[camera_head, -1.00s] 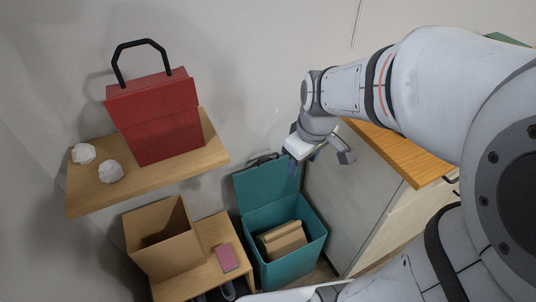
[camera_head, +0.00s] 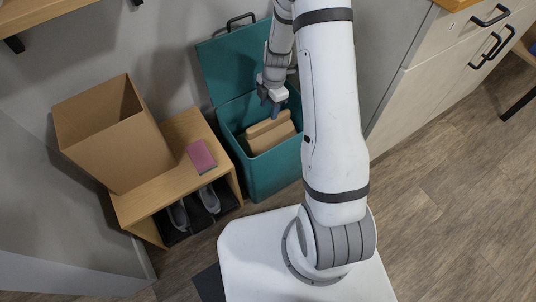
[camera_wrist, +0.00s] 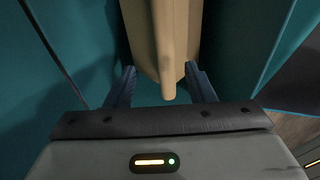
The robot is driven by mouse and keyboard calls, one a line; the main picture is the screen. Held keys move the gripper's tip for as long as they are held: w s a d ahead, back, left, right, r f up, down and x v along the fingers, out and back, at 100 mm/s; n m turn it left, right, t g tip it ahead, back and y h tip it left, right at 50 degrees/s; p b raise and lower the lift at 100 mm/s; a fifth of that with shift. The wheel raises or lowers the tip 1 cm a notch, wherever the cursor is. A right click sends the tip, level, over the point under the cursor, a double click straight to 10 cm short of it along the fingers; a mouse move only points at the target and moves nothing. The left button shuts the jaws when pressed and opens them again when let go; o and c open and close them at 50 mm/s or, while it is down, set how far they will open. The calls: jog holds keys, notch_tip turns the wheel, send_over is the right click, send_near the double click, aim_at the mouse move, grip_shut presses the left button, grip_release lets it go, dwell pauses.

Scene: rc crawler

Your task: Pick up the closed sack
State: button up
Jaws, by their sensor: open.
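The closed sack (camera_head: 271,131) is tan with a folded top and lies inside an open teal bin (camera_head: 262,180). In the wrist view the sack (camera_wrist: 165,40) fills the upper middle, its folded edge pointing toward my gripper. In the wrist view my gripper (camera_wrist: 161,88) is open, with one finger on each side of the sack's end. I cannot tell whether the fingers touch it.
The bin's raised lid (camera_head: 232,62) stands behind it. To the left, a wooden bench (camera_head: 165,185) holds an open cardboard box (camera_head: 120,145) and a pink item (camera_head: 201,157), with shoes (camera_head: 209,198) below. A cabinet (camera_head: 430,75) stands right. Floor (camera_head: 450,190) is clear at right.

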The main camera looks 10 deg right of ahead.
aim_at(269, 120)
jog(key=f+b, duration=0.1)
jog(key=f, duration=0.1)
jog(key=f+b, duration=0.1)
jog(key=f, duration=0.2)
jog(key=s+f+b, duration=0.1)
jog(key=f, duration=0.1)
jog(key=shift+a+f, duration=0.2)
jog(key=shift+f, duration=0.15)
jog(key=shift+r, duration=0.1)
jog(key=shift+c, duration=0.6)
grip_shut()
dwell(0.4)
